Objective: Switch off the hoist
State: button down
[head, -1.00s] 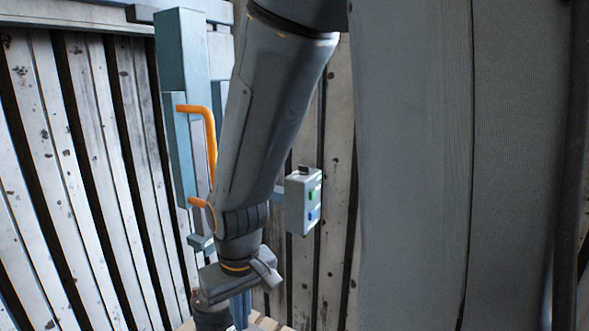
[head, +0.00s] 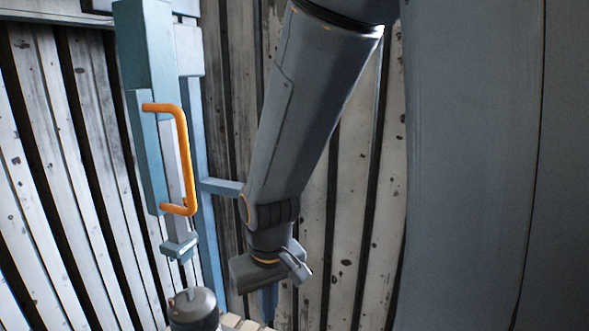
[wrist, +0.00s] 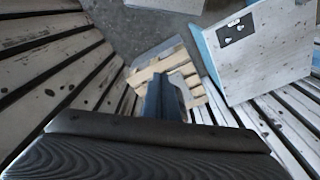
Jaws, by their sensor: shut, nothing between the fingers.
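The hoist (head: 150,60) is a blue-teal upright unit with an orange handle (head: 185,150), left of my arm in the head view. A blue side bracket (head: 222,186) runs from its column to behind my arm. The control box with green and blue buttons is not visible now; my arm covers the area where the bracket leads. My gripper (wrist: 164,82) points away from the wrist camera, shut and empty, above a wooden pallet. In the head view its lower end is only partly seen below the wrist. It touches nothing that I can see.
A dark cylinder (head: 193,306) stands at the bottom, beside the pallet slats (head: 240,322). The pallet (wrist: 182,65) also shows in the wrist view. A pale panel with a black label (wrist: 262,48) is at upper right there. Ribbed, spotted walls (head: 60,150) stand behind.

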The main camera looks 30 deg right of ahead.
jog(key=w+a+r+m+t+h+b, duration=0.1)
jog(key=w+r+m+t, duration=0.3)
jog(key=w, duration=0.8)
jog(key=w+r+t+h+b, duration=0.15)
jog(key=w+t, duration=0.45)
jog(key=w, duration=0.6)
jog(key=d+r+m+h, duration=0.6)
jog(key=d+r+h, duration=0.3)
jog(key=r+h, duration=0.1)
jog(key=shift+d+h, duration=0.15)
jog(key=shift+h, duration=0.7)
jog(key=shift+w, duration=0.1)
jog(key=p+x, duration=0.4)
jog(key=x, duration=1)
jog(key=shift+d+f, duration=0.1)
